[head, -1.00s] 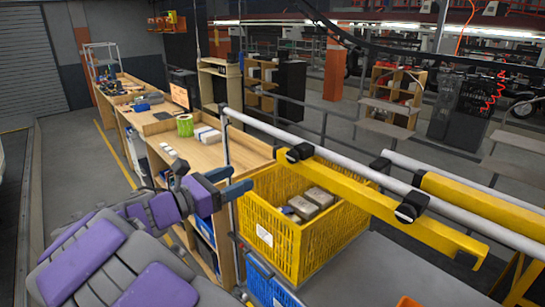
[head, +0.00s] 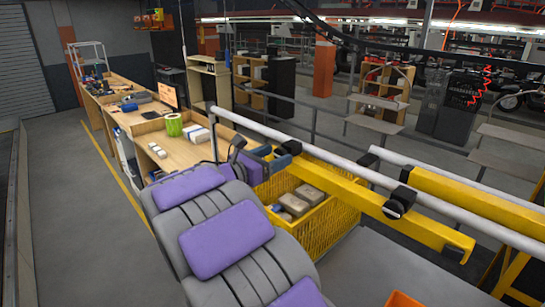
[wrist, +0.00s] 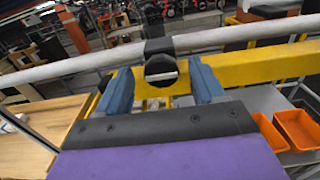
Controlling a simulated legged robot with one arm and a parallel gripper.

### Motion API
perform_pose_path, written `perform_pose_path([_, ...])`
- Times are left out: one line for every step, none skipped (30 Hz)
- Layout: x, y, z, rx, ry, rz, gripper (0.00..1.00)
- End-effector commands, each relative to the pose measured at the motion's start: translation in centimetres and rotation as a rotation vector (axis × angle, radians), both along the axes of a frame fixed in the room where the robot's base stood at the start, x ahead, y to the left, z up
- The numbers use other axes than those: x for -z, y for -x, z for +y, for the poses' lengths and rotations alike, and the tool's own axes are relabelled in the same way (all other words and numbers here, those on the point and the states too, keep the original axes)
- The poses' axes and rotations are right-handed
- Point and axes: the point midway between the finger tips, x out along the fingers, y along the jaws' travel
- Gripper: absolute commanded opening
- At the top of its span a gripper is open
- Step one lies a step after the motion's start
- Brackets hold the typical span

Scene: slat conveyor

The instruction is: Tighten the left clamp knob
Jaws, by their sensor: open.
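The left clamp knob (wrist: 160,66) is a round black knob with a pale bar across its face, in the middle of the wrist view. It sits on a black clamp at the yellow beam (wrist: 250,66) and the grey pipe (wrist: 80,66). My gripper (wrist: 160,68) is open, with one blue finger on each side of the knob and visible gaps to both. How deep the fingertips reach past the knob is hard to tell. In the head view my gripper (head: 274,156) is at the beam's left end and largely hides the knob. The right clamp knob (head: 394,209) is in plain view farther right.
A yellow crate (head: 330,232) with several boxes stands below the beam, partly behind my arm. A wooden bench (head: 185,152) with a green roll (head: 174,125) is at left. Orange bins (wrist: 298,128) lie at lower right in the wrist view. The aisle floor at left is clear.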

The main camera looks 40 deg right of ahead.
Motion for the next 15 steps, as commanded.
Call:
perform_pose_path([0.02, 0.01, -0.14, 0.000, 0.000, 0.000, 0.68])
perform_pose_path([0.01, 0.00, -0.17, 0.000, 0.000, 0.000, 0.68])
perform_pose_path([0.01, -0.01, -0.19, 0.000, 0.000, 0.000, 0.68])
perform_pose_path([0.01, -0.02, -0.19, 0.000, 0.000, 0.000, 0.68])
perform_pose_path([0.01, -0.03, -0.19, -0.001, 0.000, 0.000, 0.68])
perform_pose_path([0.01, -0.03, -0.18, -0.001, 0.000, 0.000, 0.68])
perform_pose_path([0.01, -0.03, -0.17, -0.001, 0.000, 0.000, 0.68])
perform_pose_path([0.01, -0.04, -0.16, -0.001, 0.000, 0.000, 0.68])
perform_pose_path([0.01, -0.04, -0.16, -0.001, 0.000, 0.000, 0.66])
perform_pose_path([0.01, -0.04, -0.16, -0.001, 0.000, 0.000, 0.63])
perform_pose_path([0.01, -0.04, -0.15, -0.001, 0.000, 0.000, 0.60])
perform_pose_path([0.01, -0.04, -0.15, -0.001, 0.000, 0.000, 0.57])
perform_pose_path([0.01, -0.04, -0.15, -0.001, 0.000, 0.000, 0.54])
perform_pose_path([0.01, -0.04, -0.14, -0.001, 0.000, 0.000, 0.51])
perform_pose_path([0.01, -0.04, -0.14, -0.001, 0.000, 0.000, 0.47])
